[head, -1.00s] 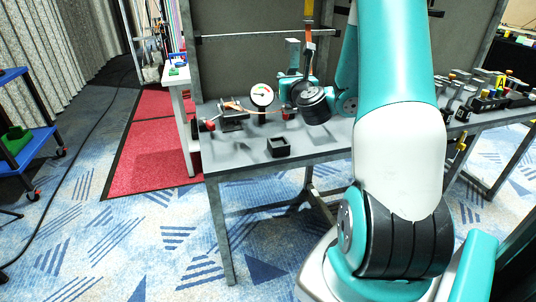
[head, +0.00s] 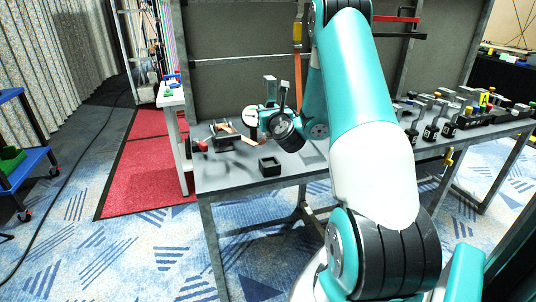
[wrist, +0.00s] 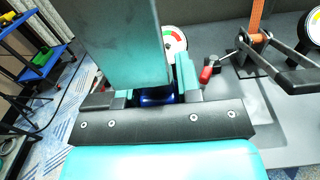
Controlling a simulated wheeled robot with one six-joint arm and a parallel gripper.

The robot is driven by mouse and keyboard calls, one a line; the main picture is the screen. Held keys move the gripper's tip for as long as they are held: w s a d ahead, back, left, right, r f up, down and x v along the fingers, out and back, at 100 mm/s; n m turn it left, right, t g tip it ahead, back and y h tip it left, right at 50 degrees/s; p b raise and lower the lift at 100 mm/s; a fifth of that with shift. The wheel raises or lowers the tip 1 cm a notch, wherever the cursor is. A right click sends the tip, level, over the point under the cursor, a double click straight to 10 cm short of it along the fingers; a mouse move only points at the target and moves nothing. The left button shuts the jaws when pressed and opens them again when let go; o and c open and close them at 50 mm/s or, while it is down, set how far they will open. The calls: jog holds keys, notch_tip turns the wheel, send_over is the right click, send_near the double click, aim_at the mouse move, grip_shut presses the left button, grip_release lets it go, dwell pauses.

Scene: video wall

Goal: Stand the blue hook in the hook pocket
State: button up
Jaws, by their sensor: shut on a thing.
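My gripper (head: 266,118) is over the grey table, above and slightly behind the small black open box (head: 269,166) that looks like the hook pocket. In the wrist view my gripper (wrist: 160,84) is shut on the blue hook (wrist: 157,98). Only a small dark blue part of the hook shows, low between the jaws; a large teal block hides much of the area ahead. The hook cannot be made out in the head view, so its tilt cannot be told. The box stands near the table's front edge, apart from my gripper, and looks empty.
A round gauge (wrist: 172,42) stands behind my gripper. A clamp-like tool with a red end (head: 202,146) lies at the table's left. An orange strap (head: 298,72) hangs at the back panel. Several tools crowd the right. The table around the box is clear.

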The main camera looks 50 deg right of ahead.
notch_tip(320, 180, down, 10)
jog(key=b, duration=0.7)
jog(key=shift+r, duration=0.2)
jog(key=shift+f, duration=0.15)
jog(key=o, duration=0.4)
jog(key=shift+f, duration=0.1)
jog(key=o, duration=0.5)
